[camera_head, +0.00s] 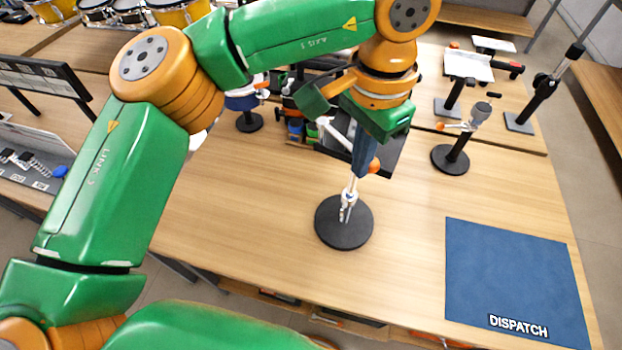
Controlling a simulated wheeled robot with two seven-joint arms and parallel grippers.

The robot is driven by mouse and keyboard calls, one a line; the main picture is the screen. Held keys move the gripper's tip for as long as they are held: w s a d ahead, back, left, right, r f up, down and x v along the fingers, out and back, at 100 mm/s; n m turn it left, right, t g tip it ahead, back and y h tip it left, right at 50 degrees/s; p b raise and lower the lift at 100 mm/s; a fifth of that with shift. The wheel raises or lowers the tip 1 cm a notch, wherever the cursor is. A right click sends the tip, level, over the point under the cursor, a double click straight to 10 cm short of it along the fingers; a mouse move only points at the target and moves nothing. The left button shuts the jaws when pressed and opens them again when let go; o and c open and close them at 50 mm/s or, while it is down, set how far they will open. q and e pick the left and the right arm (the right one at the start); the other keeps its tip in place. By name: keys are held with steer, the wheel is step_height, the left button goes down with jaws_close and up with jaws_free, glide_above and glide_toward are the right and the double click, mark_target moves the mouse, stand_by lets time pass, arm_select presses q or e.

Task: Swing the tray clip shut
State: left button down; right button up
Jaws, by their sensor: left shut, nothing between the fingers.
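A small metal clip (348,200) with pale, shiny parts stands on a round black base (344,236) near the middle of the table. An orange tip (374,165) shows just above it on the right. My left gripper (359,172) comes down from above, directly over the clip. Its dark fingers are together and empty. I cannot tell whether they touch the clip. The gripper and wrist hide part of the clip's upper side and part of a dark tray (391,152) behind. My right gripper is not in view.
A similar stand on a black base (450,159) is to the right, with more black stands behind. A blue mat marked DISPATCH (515,275) lies front right. Yellow drums (180,12) are at the far left. The table between the front stand and the mat is clear.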

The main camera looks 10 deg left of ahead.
arm_select(q)
steer(key=shift+w+d, duration=0.35)
steer(key=shift+w, duration=0.35)
steer(key=shift+w+d, duration=0.35)
steer(key=shift+w, duration=0.3)
steer(key=shift+w+d, duration=0.35)
steer(key=shift+w, duration=0.35)
steer(key=shift+s+a+b, duration=0.45)
steer(key=shift+s+b, duration=0.05)
steer(key=shift+b, duration=0.3)
steer(key=c, duration=1.1)
jaws_free()
